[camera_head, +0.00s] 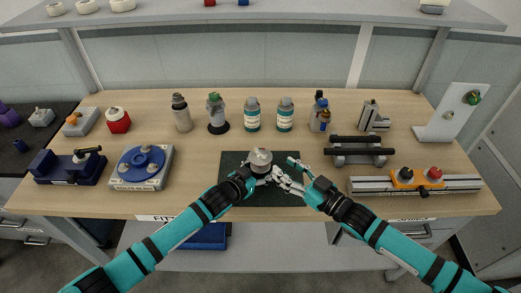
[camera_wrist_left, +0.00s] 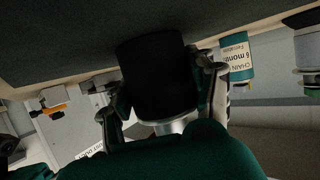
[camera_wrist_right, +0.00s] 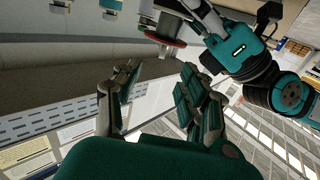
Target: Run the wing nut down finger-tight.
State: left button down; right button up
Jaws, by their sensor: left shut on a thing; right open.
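My left gripper (camera_head: 262,173) is shut on a round part (camera_head: 260,157) with a silver-grey top, over the dark mat (camera_head: 265,198). In the left wrist view this part is a dark cylinder (camera_wrist_left: 155,75) with a pale metal band, between both fingers. In the right wrist view a grey and dark-red round part (camera_wrist_right: 166,48) shows beside the left gripper's finger. My right gripper (camera_head: 284,170) is open and empty, just right of the held part, apart from it. Its spread fingers show in the right wrist view (camera_wrist_right: 157,85). I cannot make out a wing nut.
Several bottles, among them a labelled bottle (camera_head: 252,114), stand behind the mat. A blue round fixture (camera_head: 145,162) is at left. A dark-handled stand (camera_head: 358,152) and a metal rail (camera_head: 455,184) are at right. The mat is otherwise clear.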

aim_at(267, 155)
jog(key=x, duration=1)
jog(key=shift+a, duration=0.1)
grip_shut()
